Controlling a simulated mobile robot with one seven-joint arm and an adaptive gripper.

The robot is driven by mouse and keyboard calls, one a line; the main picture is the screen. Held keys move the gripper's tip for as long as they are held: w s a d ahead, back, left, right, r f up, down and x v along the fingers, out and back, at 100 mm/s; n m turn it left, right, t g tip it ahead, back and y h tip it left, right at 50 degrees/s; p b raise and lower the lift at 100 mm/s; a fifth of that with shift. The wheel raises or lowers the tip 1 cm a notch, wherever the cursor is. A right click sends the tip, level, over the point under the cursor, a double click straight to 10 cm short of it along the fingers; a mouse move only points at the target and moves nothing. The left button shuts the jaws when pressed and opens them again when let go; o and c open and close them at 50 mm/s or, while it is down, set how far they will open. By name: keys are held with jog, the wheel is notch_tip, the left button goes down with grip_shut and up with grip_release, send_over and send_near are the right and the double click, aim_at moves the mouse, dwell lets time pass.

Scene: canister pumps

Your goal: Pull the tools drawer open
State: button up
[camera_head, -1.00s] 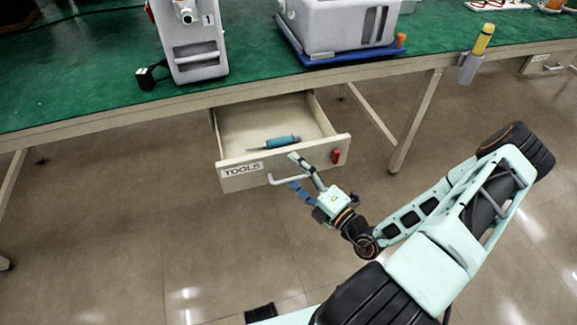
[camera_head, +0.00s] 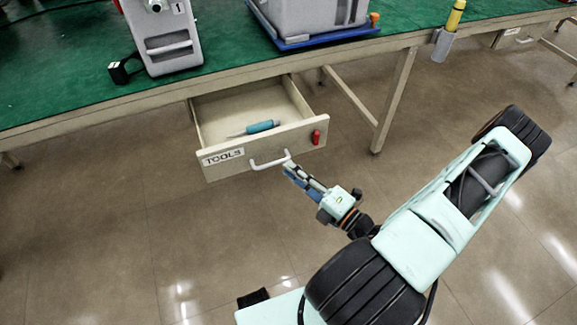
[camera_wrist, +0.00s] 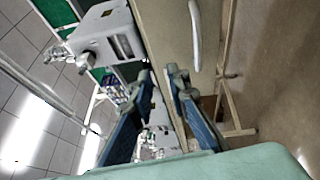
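The tools drawer (camera_head: 262,148) is pulled out from under the green-topped table, with its inside showing. Its front carries a TOOLS label and a pale bar handle (camera_head: 270,164). My gripper (camera_head: 288,168) is just in front of the drawer, by the right end of the handle. Whether a finger touches the handle is unclear.
A teal-handled tool (camera_head: 262,127) lies in the drawer. A small red item (camera_head: 316,137) is on the drawer front. Grey pump housings (camera_head: 165,38) stand on the table (camera_head: 60,75). A table leg (camera_head: 393,100) stands right of the drawer. The floor in front is clear.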

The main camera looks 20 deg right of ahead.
jog(key=shift+v, duration=1.05)
jog(key=shift+a, duration=0.1)
